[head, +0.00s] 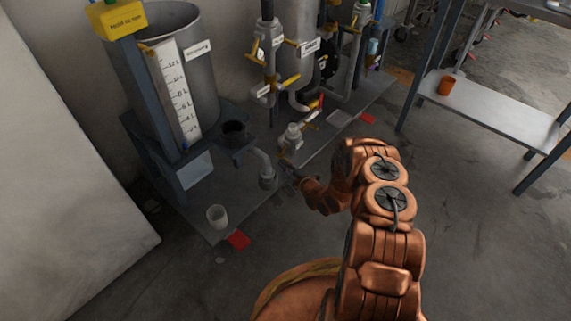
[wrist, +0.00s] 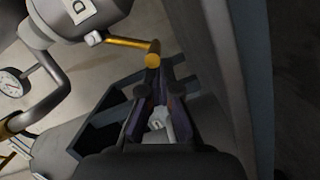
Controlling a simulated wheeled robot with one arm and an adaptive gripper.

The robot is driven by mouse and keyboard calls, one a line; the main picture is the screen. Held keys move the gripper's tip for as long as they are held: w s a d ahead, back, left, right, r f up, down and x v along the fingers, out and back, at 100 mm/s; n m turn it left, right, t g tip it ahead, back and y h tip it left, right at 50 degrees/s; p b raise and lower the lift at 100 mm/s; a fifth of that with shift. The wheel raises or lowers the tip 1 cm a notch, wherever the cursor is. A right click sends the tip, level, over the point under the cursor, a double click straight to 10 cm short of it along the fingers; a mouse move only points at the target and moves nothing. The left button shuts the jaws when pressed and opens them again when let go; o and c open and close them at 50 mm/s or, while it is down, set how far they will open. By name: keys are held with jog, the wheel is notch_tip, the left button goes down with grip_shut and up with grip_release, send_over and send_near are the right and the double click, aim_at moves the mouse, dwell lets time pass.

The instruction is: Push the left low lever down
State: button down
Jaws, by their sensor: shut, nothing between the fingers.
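In the wrist view a yellow lever (wrist: 128,43) sticks out to the right from a grey valve body (wrist: 78,15) that carries a white label. Its round end lies right at the tips of my gripper (wrist: 158,74). The fingers are shut and hold nothing; I cannot tell whether they touch the lever. In the head view my gripper (head: 291,173) is low beside the pipework at the front of the platform, partly hidden by my wrist. A white-capped valve (head: 291,137) stands just behind it. I cannot surely match the yellow lever to one in the head view.
A grey tank (head: 188,65) with a level scale stands at left. Several yellow levers and a red-handled lever (head: 313,104) sit on pipes behind. A clear cup (head: 217,216) stands on the platform's front corner. A metal shelf (head: 490,105) stands at right; open floor lies between.

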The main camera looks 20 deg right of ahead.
jog(key=shift+w+d+f, duration=0.1)
jog(key=shift+d+f, duration=0.15)
jog(key=shift+d, duration=0.05)
dwell(0.5)
jog(key=shift+s+d, duration=0.15)
jog(key=shift+s, duration=0.35)
jog(key=v, duration=1.1)
jog(key=shift+r, duration=0.1)
